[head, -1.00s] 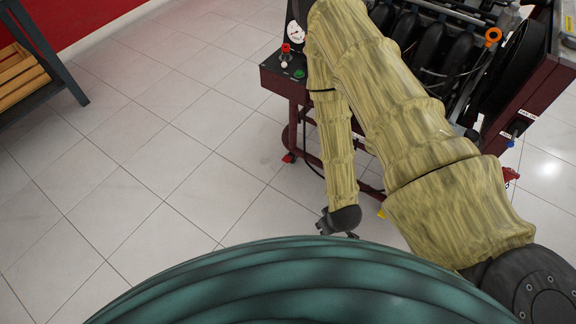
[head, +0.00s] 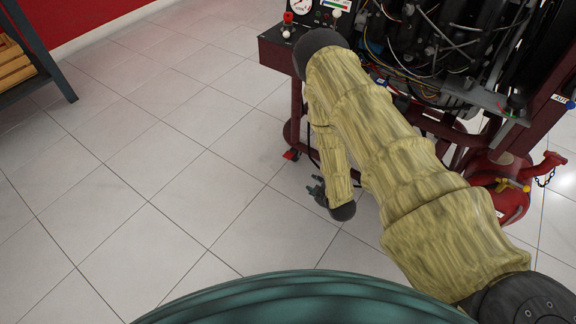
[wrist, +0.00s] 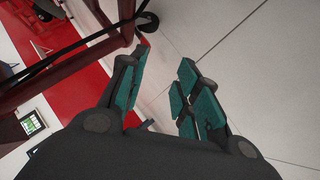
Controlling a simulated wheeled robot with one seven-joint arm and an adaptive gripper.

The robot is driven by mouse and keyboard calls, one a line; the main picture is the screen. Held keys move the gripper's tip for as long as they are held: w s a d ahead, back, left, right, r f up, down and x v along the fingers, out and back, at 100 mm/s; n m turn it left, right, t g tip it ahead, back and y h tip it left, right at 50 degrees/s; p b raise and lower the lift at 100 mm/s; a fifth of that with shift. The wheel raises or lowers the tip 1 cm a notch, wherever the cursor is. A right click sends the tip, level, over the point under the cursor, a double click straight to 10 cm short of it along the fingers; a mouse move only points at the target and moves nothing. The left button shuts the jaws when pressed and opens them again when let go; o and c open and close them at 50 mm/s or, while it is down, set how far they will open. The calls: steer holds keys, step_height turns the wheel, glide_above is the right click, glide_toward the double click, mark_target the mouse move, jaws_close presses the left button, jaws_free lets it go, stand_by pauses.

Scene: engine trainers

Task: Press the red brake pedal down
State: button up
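A small red pedal-like piece (head: 291,155) sits low at the left foot of the engine trainer's frame, by a dark wheel, in the head view. I take it to be the brake pedal; it is too small to tell whether it is up or down. My gripper (head: 316,190) hangs near the floor, below and right of this piece and apart from it, partly hidden by my arm. In the wrist view my gripper (wrist: 160,92) has its teal-padded fingers spread, with nothing between them. A dark caster wheel (wrist: 147,23) shows beyond the fingers there; I cannot pick out the pedal surely.
The engine trainer (head: 275,52) with its dark red frame stands beyond my arm. A red tank-like object (head: 505,195) with a yellow part stands at its right. A dark shelf (head: 55,70) with wooden slats is at the left. The tiled floor (head: 165,165) between is clear.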

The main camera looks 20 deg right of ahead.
mark_target(288, 155)
steer(key=w+f+n+t+y+b, duration=0.1)
steer(key=w+f+n+t+b, duration=0.1)
steer(key=w+f+n+b, duration=0.1)
steer(key=w+f+n+t+y+b, duration=0.1)
steer(key=w+f+n+t+b, duration=0.1)
steer(key=w+f+b, duration=0.3)
steer(key=w+f+n+t+y+b, duration=0.2)
steer(key=w+f+n+b, duration=0.3)
steer(key=w+b, duration=0.3)
steer(key=shift+w+f+b, duration=0.1)
steer(key=shift+w+b, duration=0.25)
steer(key=shift+b, duration=1.4)
steer(key=shift+w+a+y+b, duration=0.1)
steer(key=shift+w+y+b, duration=0.2)
steer(key=shift+w+b, duration=0.2)
steer(key=b+x, duration=0.4)
steer(key=x, duration=0.4)
steer(key=shift+b, duration=0.35)
steer(key=shift+b+x, duration=0.45)
steer(key=shift+x, duration=0.65)
steer(key=shift+r, duration=0.2)
jaws_close()
